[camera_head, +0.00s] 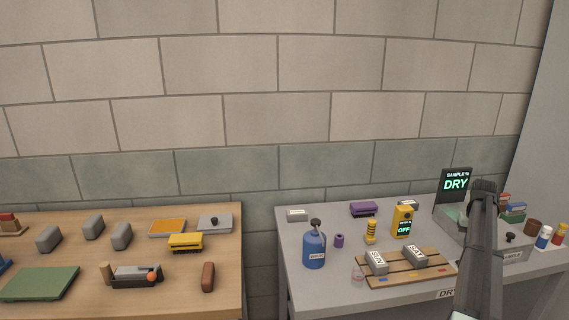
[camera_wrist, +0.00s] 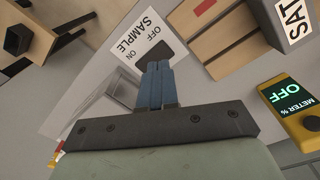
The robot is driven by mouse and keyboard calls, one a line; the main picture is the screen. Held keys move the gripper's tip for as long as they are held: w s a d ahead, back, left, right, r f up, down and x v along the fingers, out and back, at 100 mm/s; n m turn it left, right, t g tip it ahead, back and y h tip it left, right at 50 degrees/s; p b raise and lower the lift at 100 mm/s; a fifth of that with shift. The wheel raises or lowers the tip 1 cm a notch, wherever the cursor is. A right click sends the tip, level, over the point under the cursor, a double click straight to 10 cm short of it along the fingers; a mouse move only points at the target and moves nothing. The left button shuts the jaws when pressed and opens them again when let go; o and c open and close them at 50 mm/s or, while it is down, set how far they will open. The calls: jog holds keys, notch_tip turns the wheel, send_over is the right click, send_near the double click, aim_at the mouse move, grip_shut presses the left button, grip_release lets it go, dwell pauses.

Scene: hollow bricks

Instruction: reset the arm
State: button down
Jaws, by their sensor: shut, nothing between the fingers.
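My gripper (camera_wrist: 157,75) is shut and empty in the wrist view, its blue fingers together in front of a white panel (camera_wrist: 125,62) lettered SAMPLE, OFF and ON. A dark switch (camera_wrist: 172,48) shows on that panel just beyond the fingertips; I cannot tell whether they touch it. In the head view my arm rises at the right in front of the grey sample unit (camera_head: 513,254), and I cannot make out the fingers there.
The SUN brick (camera_head: 376,262) and SAT brick (camera_head: 414,254) lie on a wooden rack (camera_head: 388,279). A yellow meter (camera_head: 403,219) reading OFF, a blue bottle (camera_head: 314,250) and a display (camera_head: 456,184) reading DRY stand nearby. A wooden table (camera_head: 75,254) with grey bricks is left, across a gap.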

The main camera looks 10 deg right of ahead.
jog(key=s+a+f+m+g+h, duration=0.1)
jog(key=s+a+f+h, duration=0.1)
jog(key=s+a+f, duration=0.55)
jog(key=s+a+f+m+h, duration=0.2)
jog(key=s+a+f+h, duration=0.15)
jog(key=s+a, duration=0.55)
jog(key=s+a+f+n+g+y, duration=0.1)
jog(key=s+a+f+n+y, duration=0.15)
jog(key=a+f, duration=0.95)
jog(key=s+a+f+n+g+y, duration=0.1)
jog(key=s+a+f+n, duration=0.2)
jog(key=a+f, duration=0.9)
jog(key=s+a+f+n+g+y, duration=0.1)
jog(key=s+a+f+n, duration=0.1)
jog(key=s+a+f, duration=0.5)
jog(key=s+a+f+n+g+y, duration=0.1)
jog(key=s+a+f+n+g, duration=0.1)
jog(key=s+a+f, duration=0.5)
jog(key=s+f, duration=0.1)
jog(key=s, duration=0.4)
jog(key=shift+s+a+g, duration=0.2)
jog(key=shift+s+g, duration=0.1)
jog(key=shift+s, duration=0.05)
